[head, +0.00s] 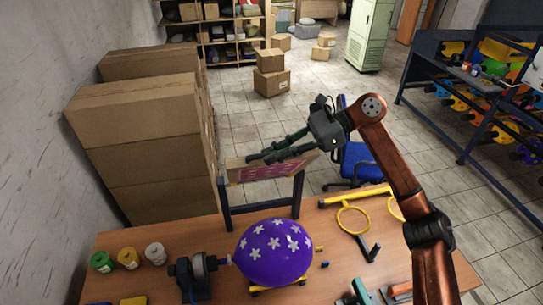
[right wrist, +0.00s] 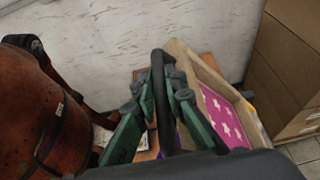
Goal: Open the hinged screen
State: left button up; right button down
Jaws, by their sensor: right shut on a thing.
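The hinged screen (head: 272,173) is a light wooden frame around a pink panel with pale stars. In the head view it is raised and tilted behind the balloon, on a dark stand. My right gripper (head: 263,157) is at its upper edge. In the right wrist view the screen's wooden frame (right wrist: 196,68) and pink panel (right wrist: 222,115) lie to the right of my right gripper (right wrist: 158,95), whose green fingers are shut on a black bar. How the bar joins the frame is hidden. My left gripper is not in view.
A purple balloon with white stars (head: 273,252) sits on the wooden table (head: 125,243) in front of the stand. Paint jars (head: 128,258) stand at left, and a yellow ring tool (head: 353,219) lies at right. Stacked cartons (head: 140,130) stand behind the table at left.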

jog(key=c, duration=2.2)
grip_release()
jog(key=shift+c, duration=0.2)
jog(key=shift+d, duration=0.1)
jog(key=v, duration=1.2)
jog(key=shift+w, duration=0.1)
